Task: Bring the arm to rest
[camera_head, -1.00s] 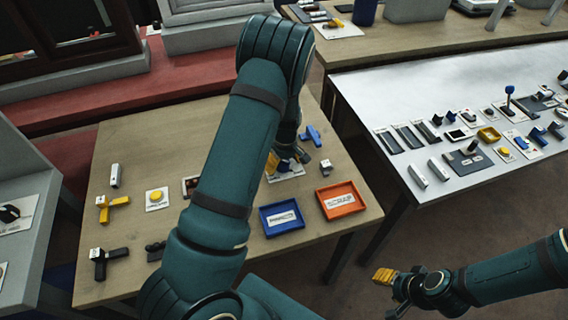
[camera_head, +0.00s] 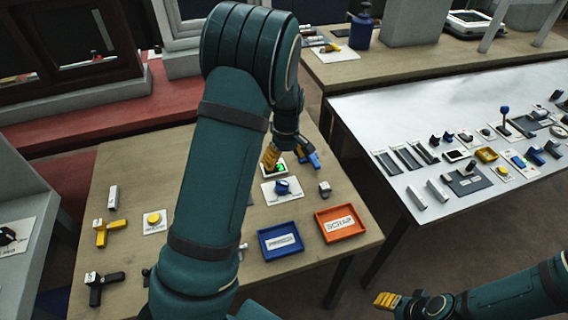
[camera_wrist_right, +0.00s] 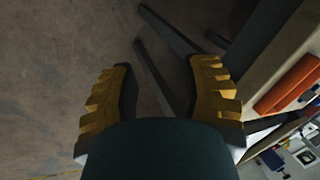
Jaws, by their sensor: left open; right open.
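My left arm comes in from the bottom left and reaches over the wooden table (camera_head: 135,180). My left gripper (camera_head: 283,156) is open above the table's far right part, next to a blue-handled piece (camera_head: 310,158) and a small plate with a green spot (camera_head: 279,169). I see nothing held in it, though my arm hides part of the table. My right gripper (camera_head: 387,301) is low at the bottom right, over the floor and off the tables. In the right wrist view its yellow ribbed fingers (camera_wrist_right: 160,100) are wide apart and empty.
A blue tray (camera_head: 262,246) and an orange tray marked SCRAP (camera_head: 320,232) sit near the table's front right. Yellow and black handled pieces lie at the left. A white table (camera_head: 365,110) with many small parts stands right. Floor shows between tables.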

